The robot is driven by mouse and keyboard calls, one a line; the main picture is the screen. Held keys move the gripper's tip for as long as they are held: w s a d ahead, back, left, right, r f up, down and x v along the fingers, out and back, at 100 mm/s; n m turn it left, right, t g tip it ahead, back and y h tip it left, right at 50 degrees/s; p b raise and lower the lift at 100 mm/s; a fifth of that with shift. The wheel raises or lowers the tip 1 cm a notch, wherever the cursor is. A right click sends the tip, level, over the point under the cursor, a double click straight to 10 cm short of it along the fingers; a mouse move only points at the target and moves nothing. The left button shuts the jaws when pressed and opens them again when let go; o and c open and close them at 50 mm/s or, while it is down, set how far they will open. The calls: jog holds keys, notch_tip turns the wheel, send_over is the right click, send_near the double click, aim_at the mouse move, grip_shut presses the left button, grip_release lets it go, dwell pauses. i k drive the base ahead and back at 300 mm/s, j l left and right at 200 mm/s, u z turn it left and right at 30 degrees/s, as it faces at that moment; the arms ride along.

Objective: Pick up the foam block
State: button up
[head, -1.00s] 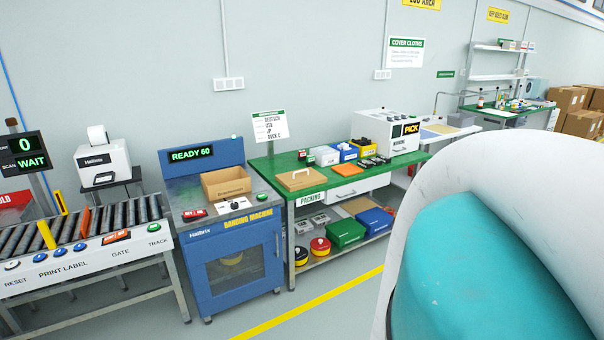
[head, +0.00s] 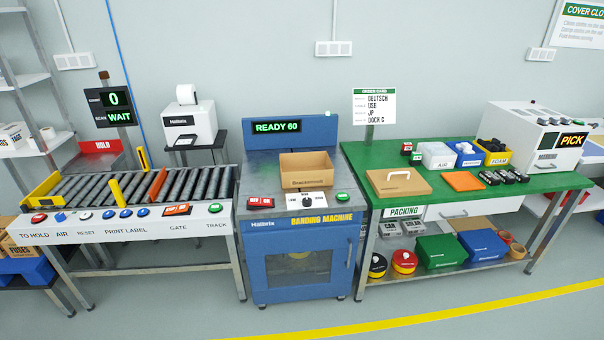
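A yellow bin (head: 495,155) marked FOAM stands at the back of the green packing table, to the left of the white box-shaped machine. Dark pieces (head: 492,145) show in its top, probably foam blocks; they are too small to tell apart. My gripper is not in view.
The green table (head: 370,157) also holds a blue AIR bin (head: 467,156), a white bin (head: 437,155), a wooden lid with a handle (head: 398,182), an orange sheet (head: 464,181) and several black items (head: 503,177). The banding machine (head: 300,225) bears an open cardboard box (head: 307,168). The floor in front is clear.

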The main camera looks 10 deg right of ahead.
aim_at(492, 148)
jog(key=i+l, duration=0.15)
jog(key=l, duration=0.25)
jog(key=i+l+z, duration=0.1)
jog(key=l, duration=0.25)
jog(key=i+l, duration=0.2)
jog(key=l, duration=0.2)
jog(key=i+l, duration=0.15)
jog(key=l, duration=0.2)
jog(key=i+l+z, duration=0.1)
jog(key=l, duration=0.3)
jog(key=i+l, duration=0.25)
jog(key=l+z, duration=0.05)
jog(key=l, duration=0.05)
